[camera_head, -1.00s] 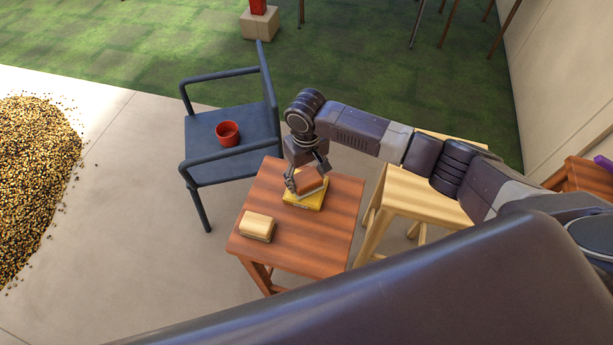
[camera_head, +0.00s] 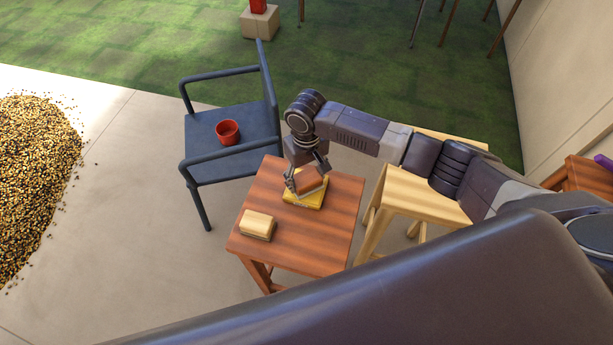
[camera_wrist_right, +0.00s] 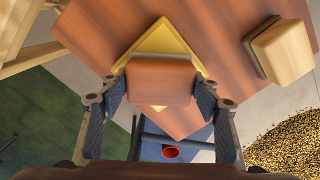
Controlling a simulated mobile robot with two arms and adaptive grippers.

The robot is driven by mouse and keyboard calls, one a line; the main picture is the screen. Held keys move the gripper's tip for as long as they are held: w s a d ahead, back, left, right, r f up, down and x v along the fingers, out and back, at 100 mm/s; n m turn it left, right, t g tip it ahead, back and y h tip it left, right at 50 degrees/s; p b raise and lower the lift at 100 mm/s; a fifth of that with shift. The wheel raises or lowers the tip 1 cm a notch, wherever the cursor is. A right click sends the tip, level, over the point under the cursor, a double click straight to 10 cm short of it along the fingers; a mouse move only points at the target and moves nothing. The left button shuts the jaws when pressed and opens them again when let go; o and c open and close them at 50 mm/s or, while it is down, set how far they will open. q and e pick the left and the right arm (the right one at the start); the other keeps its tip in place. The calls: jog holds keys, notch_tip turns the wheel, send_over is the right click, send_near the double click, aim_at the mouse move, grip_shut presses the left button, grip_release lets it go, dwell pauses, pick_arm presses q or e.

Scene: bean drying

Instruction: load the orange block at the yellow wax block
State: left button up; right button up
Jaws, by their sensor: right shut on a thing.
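The orange block (camera_head: 308,181) is a reddish-orange wooden block between the fingers of my right gripper (camera_head: 306,184). The yellow wax block (camera_head: 303,203) is a flat yellow slab on the small wooden table, directly under the orange block. In the right wrist view the orange block (camera_wrist_right: 160,80) sits between both fingers (camera_wrist_right: 160,92), with corners of the yellow wax block (camera_wrist_right: 163,38) showing around it. The block is at or just above the slab; I cannot tell whether they touch. My left gripper is not in view.
A pale wooden block (camera_head: 257,225) lies near the front left of the small table (camera_head: 320,245). A dark chair (camera_head: 210,165) with a red cup (camera_head: 228,132) stands behind left. A light wooden stool (camera_head: 400,195) stands at right. A bean pile (camera_head: 35,180) lies far left.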

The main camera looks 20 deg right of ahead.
aim_at(306, 177)
jog(key=shift+p, duration=0.35)
dwell(1.2)
notch_tip(306, 177, up, 7)
jog(key=p, duration=0.8)
jog(key=shift+w, duration=0.1)
dwell(0.7)
